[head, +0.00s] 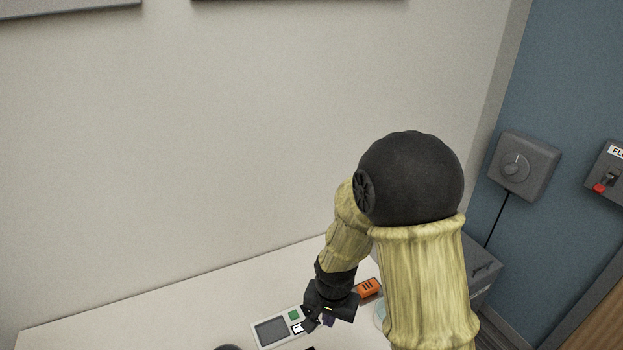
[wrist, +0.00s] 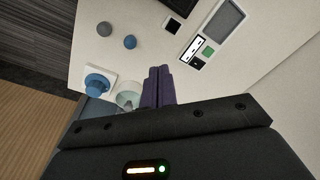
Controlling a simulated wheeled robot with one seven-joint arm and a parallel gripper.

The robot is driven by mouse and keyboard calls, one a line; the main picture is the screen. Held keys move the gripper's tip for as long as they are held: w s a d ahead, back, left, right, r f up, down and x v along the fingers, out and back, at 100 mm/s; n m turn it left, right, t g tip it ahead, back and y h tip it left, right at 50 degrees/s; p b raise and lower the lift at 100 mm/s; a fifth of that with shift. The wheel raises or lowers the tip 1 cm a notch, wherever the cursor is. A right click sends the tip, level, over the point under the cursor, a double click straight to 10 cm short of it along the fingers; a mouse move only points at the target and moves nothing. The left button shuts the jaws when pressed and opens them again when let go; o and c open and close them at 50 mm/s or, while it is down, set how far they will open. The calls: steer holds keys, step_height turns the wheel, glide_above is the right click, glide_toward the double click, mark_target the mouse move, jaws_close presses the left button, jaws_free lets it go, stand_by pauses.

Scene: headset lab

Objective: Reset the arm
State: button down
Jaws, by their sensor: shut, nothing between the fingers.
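My gripper (head: 318,321) is low over the white table (head: 180,312) in the head view, at the end of my bent yellow-sleeved arm. In the wrist view, my gripper (wrist: 159,70) shows its two dark purple fingers together, with nothing between them. A pale device with a grey screen (head: 271,331) lies just left of the gripper in the head view; it also shows in the wrist view (wrist: 228,20), apart from the fingers. My arm hides part of the table.
An orange box (head: 369,288) is right of the gripper. The wrist view shows a grey ball (wrist: 104,29), a blue ball (wrist: 130,42), a blue object on a white base (wrist: 97,83) and a pale cup (wrist: 128,96) near the fingers. A dial box (head: 522,165) hangs on the blue wall.

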steer(key=s+d+r+n+t, duration=0.1)
steer(key=s+d+r+n, duration=0.3)
steer(key=s+d+r, duration=0.3)
steer(key=d+r, duration=0.3)
steer(key=d, duration=0.1)
steer(key=shift+d+r+t, duration=0.15)
steer(key=shift+r+t, duration=0.05)
steer(key=shift+t, duration=0.1)
steer(key=shift+s, duration=0.1)
